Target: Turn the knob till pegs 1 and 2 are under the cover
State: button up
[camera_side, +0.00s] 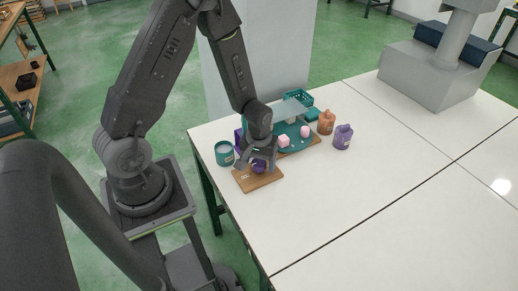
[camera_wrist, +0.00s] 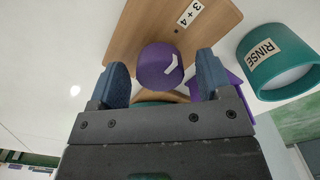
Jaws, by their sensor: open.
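The purple knob (camera_wrist: 158,68) sits on a wooden board (camera_wrist: 125,32); its white pointer mark lies on the side towards a "3 + 4" label (camera_wrist: 189,13). My gripper (camera_wrist: 162,72) is open, its fingers on either side of the knob, with gaps visible. In the side view my gripper (camera_side: 258,165) is down over the board (camera_side: 260,182) and mostly hides the knob. A teal turntable (camera_side: 294,141) bears a pink peg (camera_side: 284,141) and another pink peg (camera_side: 305,131), both outside the grey see-through cover (camera_side: 290,109). I cannot read peg numbers; whatever is under the cover is unclear.
A teal cup marked RINSE (camera_wrist: 268,44) stands beside the board, as does a purple object (camera_wrist: 235,92). An orange bottle (camera_side: 326,123) and a purple bottle (camera_side: 343,137) stand right of the turntable. A green basket (camera_side: 300,99) is behind.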

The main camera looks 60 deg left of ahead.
notch_tip(320, 180, up, 13)
jog(key=shift+r, duration=0.2)
dwell(0.4)
notch_tip(320, 180, up, 11)
jog(key=m+t, duration=0.3)
jog(key=m, duration=0.1)
send_over(259, 162)
jog(key=s+d, duration=0.4)
jog(key=d, duration=0.1)
jog(key=s+d+r+m+t, duration=0.2)
jog(key=s+d+r+m, duration=0.1)
jog(key=s+r, duration=0.3)
jog(key=shift+s+d+m+t, duration=0.3)
jog(key=shift+s+m, duration=0.3)
jog(key=shift+m, duration=0.3)
